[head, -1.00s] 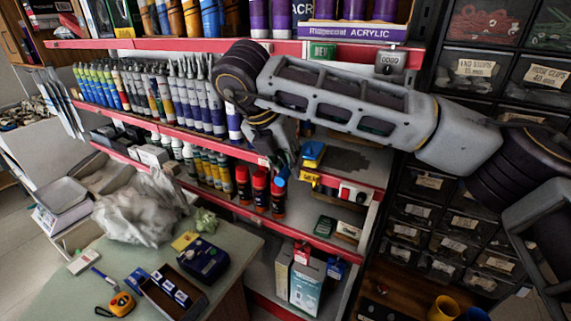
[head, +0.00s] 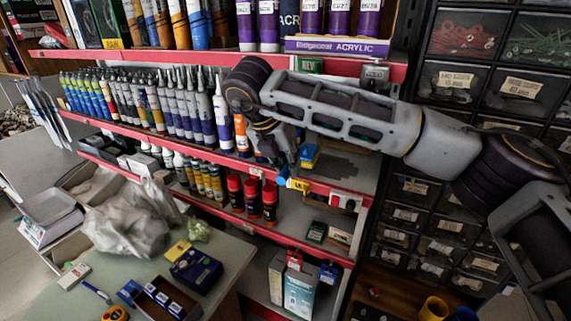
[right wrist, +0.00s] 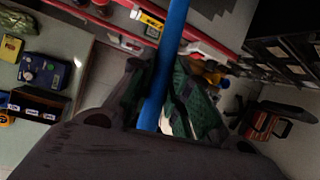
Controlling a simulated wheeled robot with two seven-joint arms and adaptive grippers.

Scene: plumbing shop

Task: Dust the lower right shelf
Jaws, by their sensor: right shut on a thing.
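My right gripper (head: 284,163) reaches in front of the shelf unit. It is shut on a blue rod-like handle (right wrist: 172,40), which runs up between the fingers in the right wrist view. Only a short blue piece shows in the head view, and its far end is hidden. The right shelf bay (head: 362,163) carries a dark grey patch, which looks like dust, behind and right of the gripper. A blue and yellow object (head: 309,155) stands on it near the gripper. I cannot tell whether the held thing touches the shelf. My left gripper is not in view.
Red-capped cans (head: 252,195) stand on the shelf below, near the gripper. Rows of tubes (head: 170,105) fill the shelf to the left. Drawer bins (head: 440,225) stand at the right. A table (head: 225,255) with a blue box (head: 196,270) is at the front.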

